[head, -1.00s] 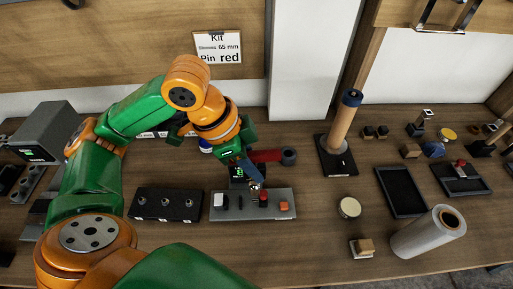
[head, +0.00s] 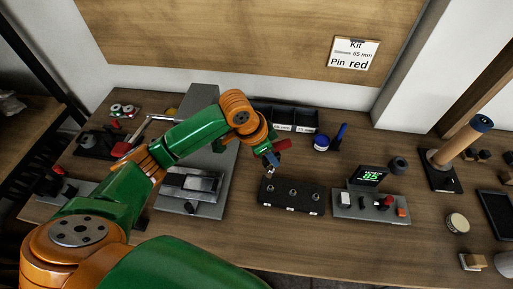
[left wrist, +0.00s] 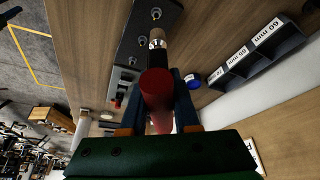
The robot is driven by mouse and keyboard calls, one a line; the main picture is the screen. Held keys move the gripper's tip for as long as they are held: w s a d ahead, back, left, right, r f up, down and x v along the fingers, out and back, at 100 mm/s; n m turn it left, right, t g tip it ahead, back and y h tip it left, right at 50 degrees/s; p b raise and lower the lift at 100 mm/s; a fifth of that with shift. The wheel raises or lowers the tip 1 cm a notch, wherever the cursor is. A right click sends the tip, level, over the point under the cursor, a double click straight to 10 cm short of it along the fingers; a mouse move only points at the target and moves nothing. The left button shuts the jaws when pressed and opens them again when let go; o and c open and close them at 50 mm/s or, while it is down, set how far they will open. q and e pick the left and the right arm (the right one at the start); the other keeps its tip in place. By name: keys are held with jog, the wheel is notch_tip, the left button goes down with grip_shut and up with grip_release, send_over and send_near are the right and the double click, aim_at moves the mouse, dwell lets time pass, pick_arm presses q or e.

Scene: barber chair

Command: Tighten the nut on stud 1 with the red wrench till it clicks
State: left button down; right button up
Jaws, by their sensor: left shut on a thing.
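My left gripper (head: 271,159) is shut on the red wrench (head: 283,145), above the left end of the black stud block (head: 305,206). In the left wrist view, the fingers (left wrist: 160,105) stand on both sides of the wrench's thick red body (left wrist: 156,88), and its narrow tan and dark head points at the block. The block carries three upright studs in a row; the left one (head: 270,187) is nearest the gripper. I cannot tell whether the wrench head touches a stud. Small labels on the block's front are unreadable. My right gripper is not in view.
A grey panel (head: 372,212) with a lit green display (head: 368,175) stands right of the block. Dark bins (head: 285,116), a blue-lidded jar (head: 321,142) and a blue brush (head: 341,132) are behind. A grey fixture (head: 190,184) stands to the left. The table front is clear.

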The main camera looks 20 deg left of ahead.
aim_at(271, 169)
pick_arm(q)
jog(key=shift+x, duration=0.95)
jog(key=shift+w+d, duration=0.15)
jog(key=shift+d, duration=0.2)
jog(key=shift+a, duration=0.25)
jog(key=shift+f, duration=0.2)
jog(key=shift+f+b, duration=0.65)
jog(key=shift+f, duration=0.5)
jog(key=shift+f+b, duration=0.8)
jog(key=shift+f, duration=1.05)
jog(key=shift+p, duration=0.4)
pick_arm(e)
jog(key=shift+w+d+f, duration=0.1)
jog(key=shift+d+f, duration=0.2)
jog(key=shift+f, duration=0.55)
pick_arm(q)
jog(key=shift+p, duration=0.4)
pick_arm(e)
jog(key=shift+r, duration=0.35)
